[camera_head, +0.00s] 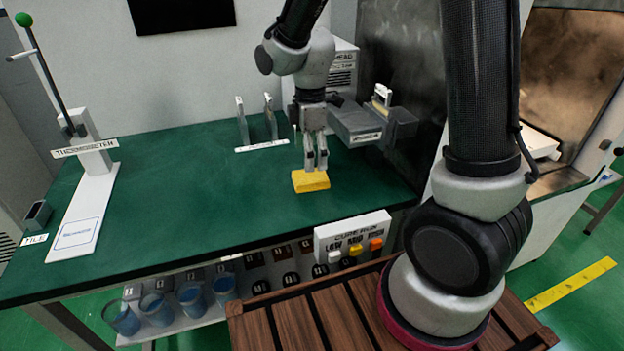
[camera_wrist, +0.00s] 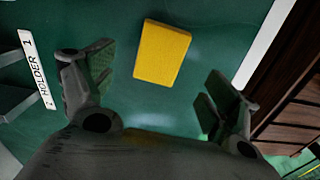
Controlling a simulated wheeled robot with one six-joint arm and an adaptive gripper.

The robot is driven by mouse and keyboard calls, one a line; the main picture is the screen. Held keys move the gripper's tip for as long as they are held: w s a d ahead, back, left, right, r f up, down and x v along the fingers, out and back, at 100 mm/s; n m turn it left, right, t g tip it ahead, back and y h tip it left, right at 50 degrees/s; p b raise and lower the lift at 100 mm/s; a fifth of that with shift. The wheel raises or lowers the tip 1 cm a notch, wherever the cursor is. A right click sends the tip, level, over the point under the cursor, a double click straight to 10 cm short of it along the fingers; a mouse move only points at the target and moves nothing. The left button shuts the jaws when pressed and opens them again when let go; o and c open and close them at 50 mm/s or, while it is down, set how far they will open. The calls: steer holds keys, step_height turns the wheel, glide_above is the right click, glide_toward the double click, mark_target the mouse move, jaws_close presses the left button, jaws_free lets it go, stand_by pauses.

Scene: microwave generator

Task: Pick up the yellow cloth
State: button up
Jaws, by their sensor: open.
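The yellow cloth (camera_head: 310,181) is a small, thick rectangular block lying flat on the green table in the head view. In the wrist view the yellow cloth (camera_wrist: 162,52) lies ahead of the fingers, slightly tilted, between their lines. My gripper (camera_head: 316,164) points down just above the cloth's far edge in the head view. In the wrist view my gripper (camera_wrist: 150,88) is open, with its two fingers wide apart and nothing between the pads. Whether the fingertips touch the cloth cannot be told.
A holder (camera_head: 262,146) with upright plates stands behind the cloth. A grey box-like device (camera_head: 362,124) is right of my gripper. A cure-run button panel (camera_head: 352,236) is at the table's front edge.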

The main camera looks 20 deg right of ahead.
mark_target(310, 176)
step_height(310, 176, down, 6)
steer(key=shift+f, duration=0.25)
steer(key=c, duration=1)
step_height(310, 176, up, 10)
steer(key=shift+o, duration=0.4)
steer(key=shift+c, duration=0.5)
